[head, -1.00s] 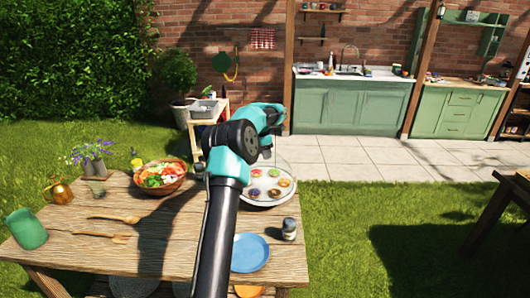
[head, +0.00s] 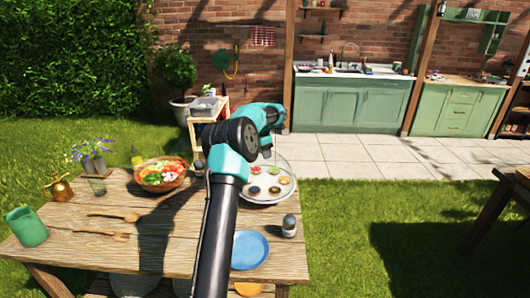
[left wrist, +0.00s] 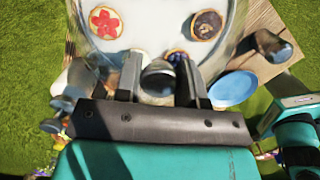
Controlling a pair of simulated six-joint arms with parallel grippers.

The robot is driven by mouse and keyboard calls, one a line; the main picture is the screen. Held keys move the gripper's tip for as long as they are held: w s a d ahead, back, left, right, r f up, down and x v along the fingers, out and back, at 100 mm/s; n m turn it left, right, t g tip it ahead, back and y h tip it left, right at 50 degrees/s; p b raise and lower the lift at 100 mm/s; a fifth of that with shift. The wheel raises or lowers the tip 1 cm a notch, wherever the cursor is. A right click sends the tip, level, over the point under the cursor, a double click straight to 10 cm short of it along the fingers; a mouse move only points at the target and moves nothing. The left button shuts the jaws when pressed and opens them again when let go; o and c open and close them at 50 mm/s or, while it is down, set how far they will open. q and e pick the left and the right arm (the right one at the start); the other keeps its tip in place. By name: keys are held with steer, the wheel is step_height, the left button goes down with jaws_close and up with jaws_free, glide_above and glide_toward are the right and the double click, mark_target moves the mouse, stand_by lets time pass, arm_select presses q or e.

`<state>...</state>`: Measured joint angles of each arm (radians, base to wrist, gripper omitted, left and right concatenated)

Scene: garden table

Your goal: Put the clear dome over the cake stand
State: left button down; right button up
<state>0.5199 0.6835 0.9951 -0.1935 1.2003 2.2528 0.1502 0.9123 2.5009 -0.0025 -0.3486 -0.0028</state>
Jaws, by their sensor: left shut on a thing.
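The cake stand (head: 262,197) is a pale round plate with several small fruit-topped tarts, at the right back of the wooden table. The clear dome (head: 289,165) shows faintly above and around the tarts; I cannot tell whether its rim touches the plate. My left gripper (head: 267,151) points down over the stand. In the left wrist view the two fingers (left wrist: 160,70) are closed on the dome's round knob (left wrist: 158,82), with tarts visible through the glass. My forearm hides part of the stand's left side. My right gripper is not in view.
A blue plate (head: 250,250) and a shaker (head: 289,226) are in front of the stand. A salad bowl (head: 161,174), wooden utensils (head: 115,216), a green cup (head: 26,227) and a flower pot (head: 94,165) are on the left. The table's right edge is close by.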

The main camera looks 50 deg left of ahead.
arm_select(q)
steer(key=c, duration=0.6)
jaws_free()
steer(key=shift+c, duration=0.2)
step_height(320, 180, up, 17)
steer(key=s, duration=0.2)
steer(key=shift+s+a+r, duration=0.15)
steer(key=shift+s+a, duration=0.1)
steer(key=shift+a, duration=0.2)
stand_by(0.4)
